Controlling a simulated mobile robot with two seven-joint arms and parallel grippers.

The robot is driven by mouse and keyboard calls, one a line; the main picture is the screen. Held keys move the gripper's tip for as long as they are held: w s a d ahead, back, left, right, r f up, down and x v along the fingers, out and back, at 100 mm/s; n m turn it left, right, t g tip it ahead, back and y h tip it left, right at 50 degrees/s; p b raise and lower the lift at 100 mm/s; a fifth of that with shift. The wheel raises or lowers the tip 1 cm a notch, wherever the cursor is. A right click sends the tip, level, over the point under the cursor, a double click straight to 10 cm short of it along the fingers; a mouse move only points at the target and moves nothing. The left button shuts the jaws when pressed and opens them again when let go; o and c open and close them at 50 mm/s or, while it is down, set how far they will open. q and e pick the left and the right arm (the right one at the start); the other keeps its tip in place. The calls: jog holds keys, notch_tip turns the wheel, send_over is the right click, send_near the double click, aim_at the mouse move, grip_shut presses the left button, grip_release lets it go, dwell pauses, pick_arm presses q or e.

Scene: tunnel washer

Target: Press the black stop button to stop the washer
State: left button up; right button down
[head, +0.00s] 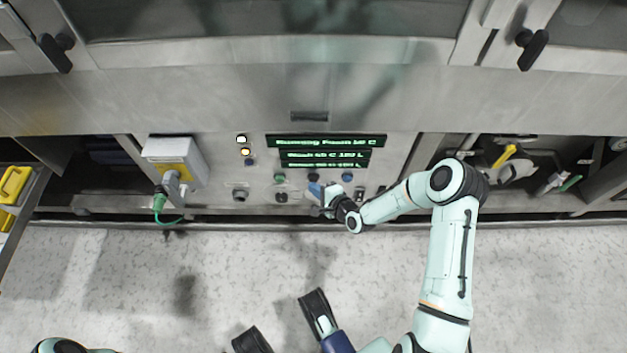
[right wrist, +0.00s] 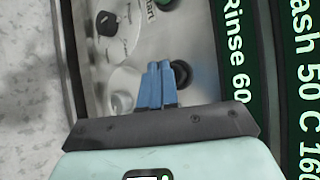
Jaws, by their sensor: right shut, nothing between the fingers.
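The black stop button (head: 313,177) is on the washer's grey control panel, between a green button (head: 279,178) and a blue button (head: 347,177). It also shows in the right wrist view (right wrist: 182,72), partly covered by my blue fingertips. My right gripper (head: 316,189) is shut and empty, with its fingertips together right at the button's near side. In the right wrist view the fingertips (right wrist: 160,68) overlap the button's left edge; I cannot tell whether they touch it. My left gripper does not show.
A black rotary knob (right wrist: 108,23) is near the gripper. A grey box with a green plug (head: 175,165) sticks out at left. A yellow-handled item (head: 510,151) is in the open bay at right. The floor in front is mostly free.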

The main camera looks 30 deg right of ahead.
jog(key=shift+w+d, duration=0.25)
jog(key=shift+w, duration=0.15)
dwell(0.3)
jog(key=shift+s+a+p, duration=0.45)
jog(key=shift+s+a, duration=0.05)
jog(key=shift+s, duration=0.3)
jog(key=s+a, duration=0.1)
jog(key=s+p, duration=0.1)
jog(key=s, duration=0.1)
jog(key=s+a+p, duration=0.1)
jog(key=shift+s+a, duration=0.2)
jog(key=shift+a, duration=0.1)
dwell(0.9)
